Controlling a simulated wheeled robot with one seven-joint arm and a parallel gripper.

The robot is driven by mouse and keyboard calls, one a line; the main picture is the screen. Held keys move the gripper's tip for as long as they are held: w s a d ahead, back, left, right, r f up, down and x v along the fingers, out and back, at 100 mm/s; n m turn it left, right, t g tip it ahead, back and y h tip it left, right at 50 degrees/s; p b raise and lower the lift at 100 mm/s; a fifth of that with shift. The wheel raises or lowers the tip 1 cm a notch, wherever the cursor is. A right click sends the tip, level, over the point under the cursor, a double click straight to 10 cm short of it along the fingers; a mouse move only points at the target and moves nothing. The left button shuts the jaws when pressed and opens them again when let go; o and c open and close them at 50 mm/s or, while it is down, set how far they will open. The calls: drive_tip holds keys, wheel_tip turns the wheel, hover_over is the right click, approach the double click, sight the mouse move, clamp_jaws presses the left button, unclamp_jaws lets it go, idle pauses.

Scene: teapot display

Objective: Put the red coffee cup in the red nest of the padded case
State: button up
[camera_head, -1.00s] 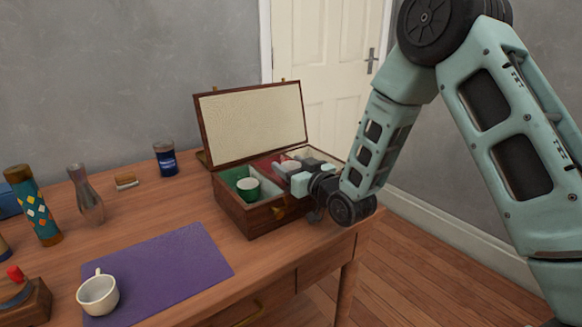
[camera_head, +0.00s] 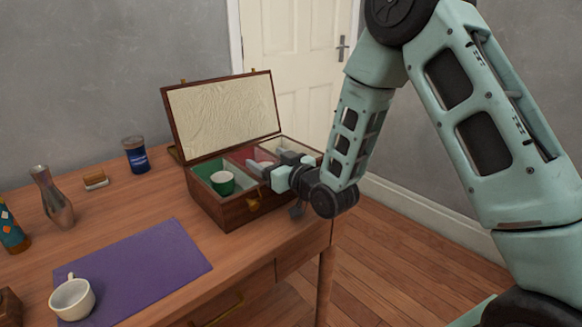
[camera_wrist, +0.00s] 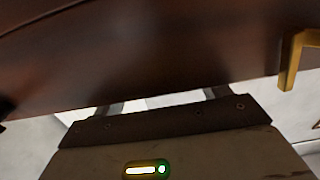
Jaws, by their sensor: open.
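The padded case (camera_head: 236,214) is a brown wooden box with its lid open, near the right end of the table. It has a green nest at left, a red nest (camera_head: 240,153) in the middle and a pale one at right. My gripper (camera_head: 270,165) is open over the case's front edge, by the red nest, and hides much of it. Something pale shows between the fingers; I cannot tell if it is a cup. A green cup (camera_head: 222,183) stands in the green nest. No cup that is clearly red shows. The wrist view shows the dark wood wall (camera_wrist: 150,60) close up.
A cream cup (camera_head: 72,299) with a handle stands on the purple mat (camera_head: 140,262) at left front. A metal vase (camera_head: 52,197), a small block-like item (camera_head: 95,180) and a blue jar (camera_head: 135,155) stand behind. A brass latch (camera_wrist: 295,58) sits on the case front.

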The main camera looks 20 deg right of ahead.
drive_tip(key=p+v, duration=0.6)
drive_tip(key=v, duration=0.3)
drive_tip(key=shift+s+r, duration=0.2)
drive_tip(key=shift+s, duration=0.2)
drive_tip(key=shift+d, duration=0.15)
